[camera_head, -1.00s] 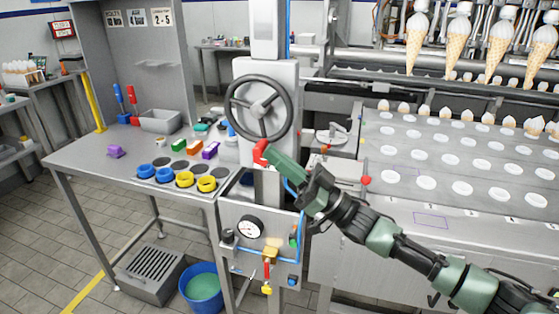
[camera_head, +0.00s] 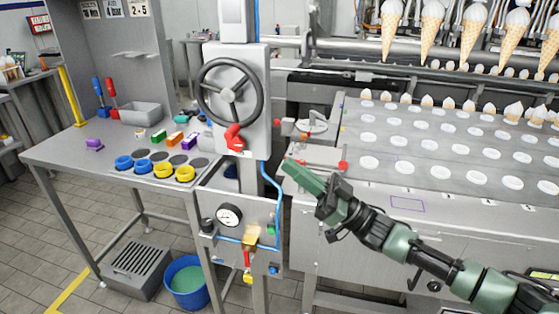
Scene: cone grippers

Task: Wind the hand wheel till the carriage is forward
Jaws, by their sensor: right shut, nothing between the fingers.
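The hand wheel (camera_head: 230,91) is a dark ring with grey spokes on the front of a pale upright housing (camera_head: 252,130). A red handle (camera_head: 235,138) shows at its lower rim; I cannot tell which part carries it. My right gripper (camera_head: 291,166), green and dark, is shut and empty. It points up-left, below and to the right of the wheel, apart from the red handle. The hanging row of cones (camera_head: 433,35) is at upper right; I cannot tell whether this row is on the carriage. My left gripper is not in view.
A grey side table (camera_head: 60,155) at left holds coloured blocks, yellow and blue rings and a grey bin (camera_head: 141,113). A gauge panel (camera_head: 237,220) sits below the wheel. The perforated cone bed (camera_head: 420,150) fills the right. A blue bucket (camera_head: 187,283) stands on the floor.

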